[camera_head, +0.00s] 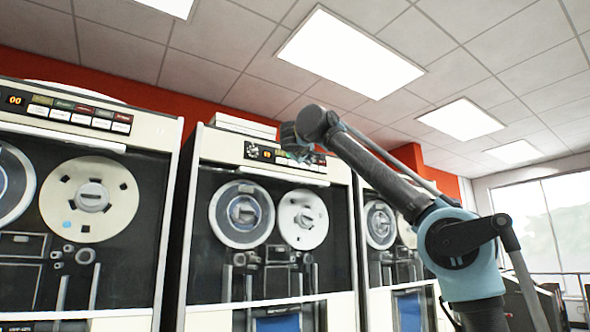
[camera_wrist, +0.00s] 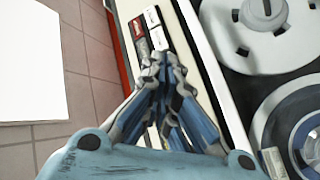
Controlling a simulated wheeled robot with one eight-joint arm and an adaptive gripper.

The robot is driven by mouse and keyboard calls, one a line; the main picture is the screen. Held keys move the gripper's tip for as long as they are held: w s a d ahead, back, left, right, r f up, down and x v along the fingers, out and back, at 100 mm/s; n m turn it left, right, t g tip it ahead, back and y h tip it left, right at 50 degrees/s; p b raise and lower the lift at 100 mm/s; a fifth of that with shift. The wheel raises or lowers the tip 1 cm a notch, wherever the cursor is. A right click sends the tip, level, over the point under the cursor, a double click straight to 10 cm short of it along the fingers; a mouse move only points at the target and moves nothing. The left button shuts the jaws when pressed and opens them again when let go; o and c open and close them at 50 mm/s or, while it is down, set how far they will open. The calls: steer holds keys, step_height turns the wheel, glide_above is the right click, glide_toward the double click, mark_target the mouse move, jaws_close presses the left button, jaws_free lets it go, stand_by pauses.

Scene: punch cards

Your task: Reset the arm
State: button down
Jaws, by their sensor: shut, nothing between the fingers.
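My arm rises from the lower right in the head view and bends over to the left. My gripper (camera_head: 299,154) is at its end, in front of the control panel at the top of the middle tape cabinet (camera_head: 340,215). In the wrist view my gripper (camera_wrist: 162,68) has its fingertips together, with nothing between them. Behind the fingers is a row of red and white panel buttons (camera_wrist: 150,28). Whether the fingertips touch the panel I cannot tell.
Another tape cabinet (camera_head: 146,128) stands at the left, and a third (camera_head: 384,268) is partly behind my arm. Ceiling lights (camera_head: 350,53) are overhead. A window (camera_head: 535,222) is at the right. Open air lies between my arm and the window.

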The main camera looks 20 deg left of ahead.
steer(key=w+d+f+m+g+h, duration=0.2)
steer(key=d+f+m+g+h, duration=0.1)
steer(key=d+f, duration=0.95)
steer(key=w+d+f+m+g+h, duration=0.2)
steer(key=d+f+g+h, duration=0.1)
steer(key=d+f, duration=0.95)
steer(key=s+d+f+m+g, duration=0.2)
steer(key=s+d+f+g, duration=0.15)
steer(key=d+f, duration=0.7)
steer(key=s+d+f+g, duration=0.1)
steer(key=s+d+f, duration=0.2)
steer(key=f, duration=0.4)
steer(key=s+d+f+g, duration=0.1)
steer(key=s+d+f, duration=0.15)
steer(key=f, duration=0.45)
steer(key=s+d+f+m+g+y, duration=0.1)
steer(key=s+f, duration=0.7)
steer(key=f, duration=0.5)
steer(key=s+d+f+m+g+y, duration=0.1)
steer(key=s+f+g+y, duration=0.1)
steer(key=s+f, duration=0.6)
steer(key=s+d+f+m+g+y, duration=0.1)
steer(key=s+f, duration=0.7)
steer(key=f, duration=1)
steer(key=shift+s+g+y, duration=0.3)
steer(key=shift+s+g, duration=0.1)
steer(key=shift+g, duration=0.15)
